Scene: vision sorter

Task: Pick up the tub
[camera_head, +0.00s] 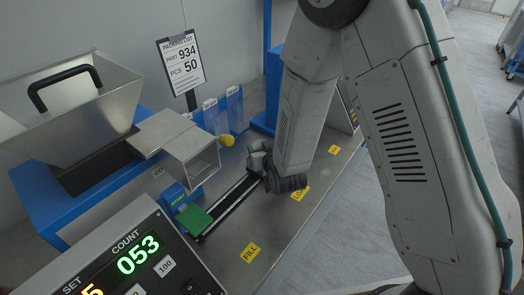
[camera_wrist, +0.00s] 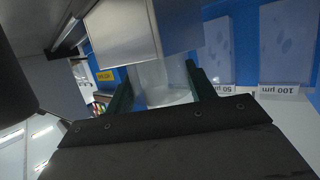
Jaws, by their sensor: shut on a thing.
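In the wrist view the tub (camera_wrist: 152,80) is a pale, translucent thing between the two green fingers of my gripper (camera_wrist: 160,76). The fingers are shut on it, one on each side. A shiny metal box (camera_wrist: 128,32) covers part of the view just beyond the tub and overlaps its upper edge in the picture. In the head view my arm comes down over the bench, and I cannot make out the tub or the fingertips there.
A metal hopper (camera_head: 60,105) and square chute (camera_head: 188,150) stand at the left. A rail (camera_head: 230,207) runs along the bench, with a green plate (camera_head: 195,218) at its near end. A count display (camera_head: 135,257) stands in front. Clear bench lies around the FILL label (camera_head: 250,252).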

